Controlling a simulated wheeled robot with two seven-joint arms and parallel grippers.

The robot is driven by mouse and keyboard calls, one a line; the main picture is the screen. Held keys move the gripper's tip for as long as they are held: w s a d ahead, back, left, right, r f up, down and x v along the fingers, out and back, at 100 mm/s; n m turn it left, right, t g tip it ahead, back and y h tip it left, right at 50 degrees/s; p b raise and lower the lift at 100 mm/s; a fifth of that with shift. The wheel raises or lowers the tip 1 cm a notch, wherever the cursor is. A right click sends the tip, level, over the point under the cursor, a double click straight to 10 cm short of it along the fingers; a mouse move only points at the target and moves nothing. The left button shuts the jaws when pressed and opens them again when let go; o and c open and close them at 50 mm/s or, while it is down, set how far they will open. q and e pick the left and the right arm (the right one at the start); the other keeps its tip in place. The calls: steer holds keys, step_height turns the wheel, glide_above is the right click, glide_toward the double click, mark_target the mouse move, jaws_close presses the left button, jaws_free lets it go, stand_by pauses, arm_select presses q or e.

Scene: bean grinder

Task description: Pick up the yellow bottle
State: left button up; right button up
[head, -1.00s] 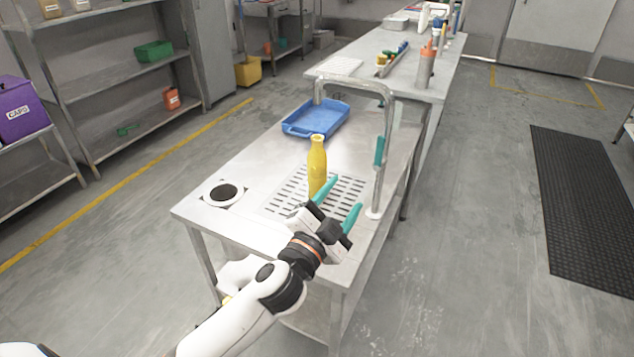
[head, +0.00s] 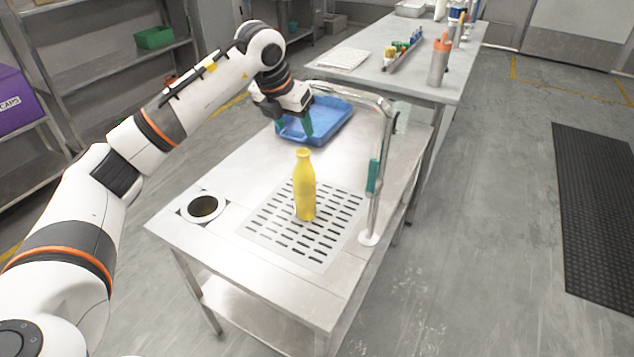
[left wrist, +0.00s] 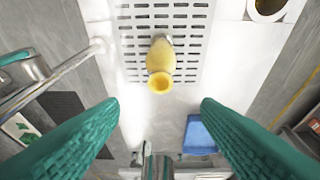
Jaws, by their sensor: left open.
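The yellow bottle (head: 305,186) stands upright on the slotted drain grate (head: 268,228) of the metal table. My left gripper (head: 293,130) is open and empty, fingers pointing down, over the near end of the blue tray, behind and apart from the bottle. In the left wrist view the bottle (left wrist: 160,66) shows from above, its mouth towards the camera, centred beyond the two open teal fingers (left wrist: 160,115). My right gripper is not in view.
A metal arch frame (head: 374,170) with a teal part stands at the table's right side. The blue tray (head: 335,124) lies at the back. A round hole (head: 203,208) is at the table's left front. A second table (head: 405,75) holds a bottle and small items.

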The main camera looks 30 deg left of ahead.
mark_target(303, 153)
arm_select(q)
steer(key=x, duration=0.2)
steer(key=p+x, duration=0.1)
steer(key=x, duration=0.5)
steer(key=shift+s+f, duration=0.2)
steer(key=shift+s, duration=0.15)
steer(key=shift+p+x, duration=0.35)
steer(key=shift+x, duration=0.75)
steer(key=shift+w+f, duration=0.15)
steer(key=shift+w, duration=0.05)
steer(key=shift+c, duration=0.8)
jaws_close()
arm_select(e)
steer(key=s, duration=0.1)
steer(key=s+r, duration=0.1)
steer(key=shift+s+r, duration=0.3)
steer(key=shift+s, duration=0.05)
